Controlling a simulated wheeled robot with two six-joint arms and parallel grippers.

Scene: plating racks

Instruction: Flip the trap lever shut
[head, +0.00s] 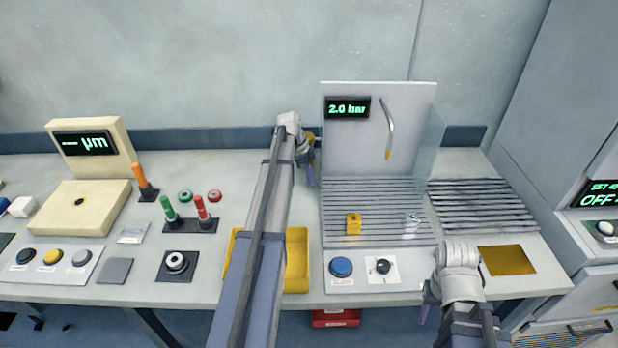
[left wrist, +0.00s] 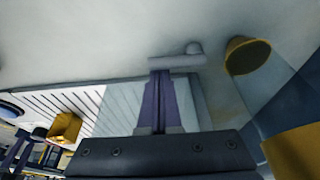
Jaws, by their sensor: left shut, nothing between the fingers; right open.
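My left gripper (head: 311,176) is near the left side of the grey booth, its fingers pointing down. In the left wrist view its purple fingers (left wrist: 160,76) are shut with nothing between them. Just beyond their tips is a grey bar with a rounded knob (left wrist: 178,60), which looks like the trap lever; I cannot tell whether the fingers touch it. In the head view I cannot make out the lever; my left arm and gripper cover that area. My right gripper (head: 428,298) is open and empty at the bench's front, right of the knob panel.
A yellow cup-like part (left wrist: 247,55) is right of the bar. The booth (head: 360,100) reads 2.0 bar and has a slatted floor with a yellow block (head: 353,223) and a small clear item (head: 410,222). A yellow tray (head: 297,262) lies partly under my left arm.

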